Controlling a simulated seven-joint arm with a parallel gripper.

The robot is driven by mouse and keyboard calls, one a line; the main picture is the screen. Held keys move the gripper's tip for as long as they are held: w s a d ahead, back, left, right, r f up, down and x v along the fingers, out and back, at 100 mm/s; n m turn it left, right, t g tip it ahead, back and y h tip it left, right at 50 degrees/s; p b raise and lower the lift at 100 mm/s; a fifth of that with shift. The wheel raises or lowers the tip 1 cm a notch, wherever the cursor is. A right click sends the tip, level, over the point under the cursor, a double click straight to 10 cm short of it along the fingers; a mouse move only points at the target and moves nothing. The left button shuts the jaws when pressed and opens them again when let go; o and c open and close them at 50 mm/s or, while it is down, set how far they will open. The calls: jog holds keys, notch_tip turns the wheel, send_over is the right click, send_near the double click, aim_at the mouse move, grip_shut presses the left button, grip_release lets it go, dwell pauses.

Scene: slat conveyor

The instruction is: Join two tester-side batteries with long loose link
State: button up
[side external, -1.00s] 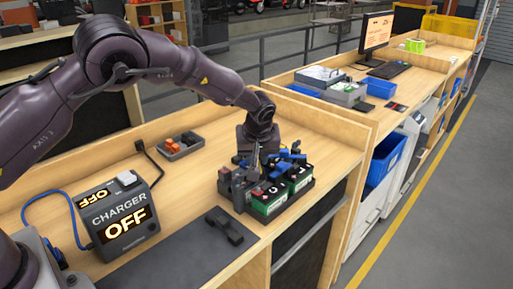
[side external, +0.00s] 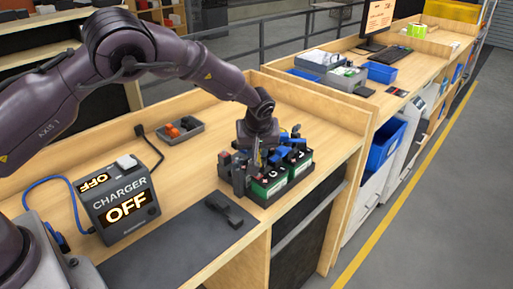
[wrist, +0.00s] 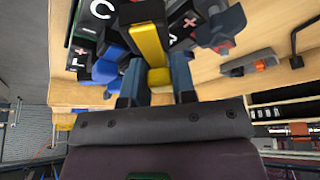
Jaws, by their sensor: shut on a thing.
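Green batteries with black tops (side external: 268,187) stand side by side in a dark tray (side external: 262,204) on the wooden bench. Blue and dark caps or clamps sit on and around them. My gripper (side external: 256,160) is low over the batteries, pointing down, its fingers partly hidden. In the wrist view, my gripper (wrist: 156,82) is shut on a yellow link (wrist: 148,45), which extends away between two dark battery tops (wrist: 96,18). I cannot tell whether the link touches the terminals. Which batteries are tester-side is not clear.
A charger (side external: 122,203) reading OFF stands at the left. A dark mat (side external: 175,250) with a black piece (side external: 229,210) lies in front. A grey tray (side external: 181,131) with orange and dark parts is behind. Bare wood lies between charger and batteries.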

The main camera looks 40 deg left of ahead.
jog(key=shift+f, duration=1.05)
jog(key=o, duration=1)
jog(key=v, duration=1.3)
